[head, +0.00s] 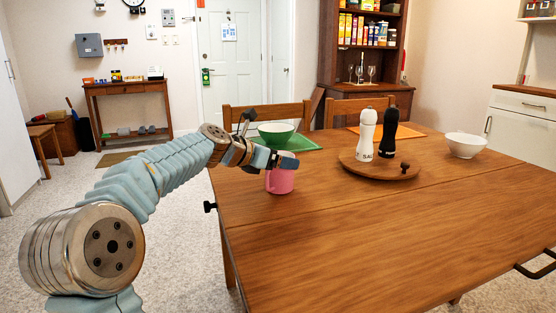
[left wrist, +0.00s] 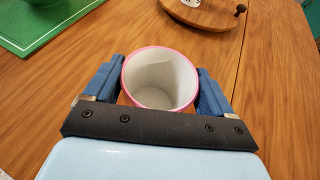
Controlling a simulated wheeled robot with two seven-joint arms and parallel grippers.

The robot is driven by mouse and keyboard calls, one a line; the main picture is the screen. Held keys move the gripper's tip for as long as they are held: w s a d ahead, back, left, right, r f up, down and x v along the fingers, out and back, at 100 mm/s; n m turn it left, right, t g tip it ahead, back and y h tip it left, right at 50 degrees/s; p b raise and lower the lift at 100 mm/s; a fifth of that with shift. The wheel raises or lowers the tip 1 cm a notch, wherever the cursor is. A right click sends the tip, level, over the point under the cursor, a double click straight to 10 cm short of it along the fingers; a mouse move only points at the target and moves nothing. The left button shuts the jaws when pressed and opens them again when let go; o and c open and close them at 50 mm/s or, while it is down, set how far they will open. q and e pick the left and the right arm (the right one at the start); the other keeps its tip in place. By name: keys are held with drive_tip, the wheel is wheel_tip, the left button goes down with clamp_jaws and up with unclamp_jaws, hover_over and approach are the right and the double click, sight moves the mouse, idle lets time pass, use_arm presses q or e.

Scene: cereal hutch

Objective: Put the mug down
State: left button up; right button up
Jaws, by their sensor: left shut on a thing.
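A pink mug (head: 280,181) with a pale inside is upright at the left end of the wooden table (head: 380,230). My left gripper (head: 284,164) is at the mug's upper part. In the left wrist view the gripper's two blue fingers (left wrist: 161,88) are on opposite sides of the mug (left wrist: 160,78), shut on it, and the mug looks empty. The mug's base appears at or very near the tabletop; I cannot tell if it touches. My right gripper is not in view.
A green bowl (head: 276,134) on a green mat (head: 306,144) is just behind the mug. A round wooden board (head: 345,163) with a white mill (head: 366,134) and a black mill (head: 389,133) stands to the right. A white bowl (head: 466,145) is farther right. The table front is clear.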

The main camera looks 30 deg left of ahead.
use_arm(q)
drive_tip(key=o, duration=1.1)
drive_tip(key=shift+s+r, duration=0.1)
drive_tip(key=v, duration=1.1)
drive_tip(key=shift+s+a+r, duration=0.15)
drive_tip(key=shift+s+a, duration=0.05)
drive_tip(key=shift+s, duration=0.15)
